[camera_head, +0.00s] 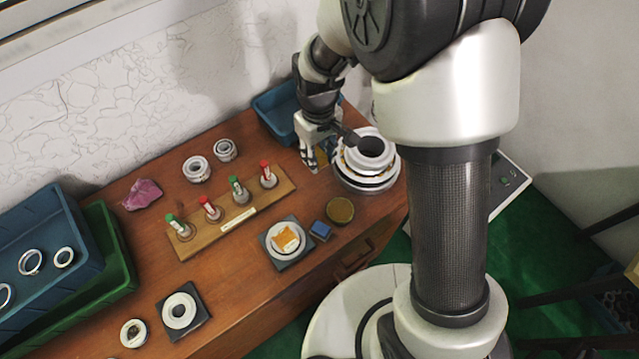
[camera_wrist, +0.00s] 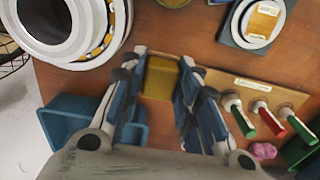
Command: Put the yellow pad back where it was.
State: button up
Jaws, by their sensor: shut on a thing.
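The yellow pad (camera_wrist: 160,78) is between my gripper's (camera_wrist: 158,85) two blue-lined fingertips in the wrist view, and the fingers are shut on it. In the head view my gripper (camera_head: 313,160) is over the back right of the wooden table, left of the large stacked bearing rings (camera_head: 368,182). Only a small yellow part of the pad (camera_head: 321,157) shows there, beside the fingers. I cannot tell whether the pad touches the table. A blue pad (camera_head: 320,230) lies at the front, next to a dark plate with a white ring and an orange piece (camera_head: 286,238).
A wooden rack (camera_head: 225,222) with red and green capped items stands left of my gripper. A blue bin (camera_head: 270,108) is behind it. A round brownish-yellow disc (camera_head: 340,210) lies near the blue pad. Small rings (camera_head: 196,168) stand at the back.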

aim_at(319, 188)
notch_tip(319, 188, down, 13)
jog(key=b, duration=0.3)
jog(key=shift+b, duration=0.35)
jog(key=shift+f, duration=0.15)
jog(key=o, duration=1)
jog(key=shift+c, duration=0.2)
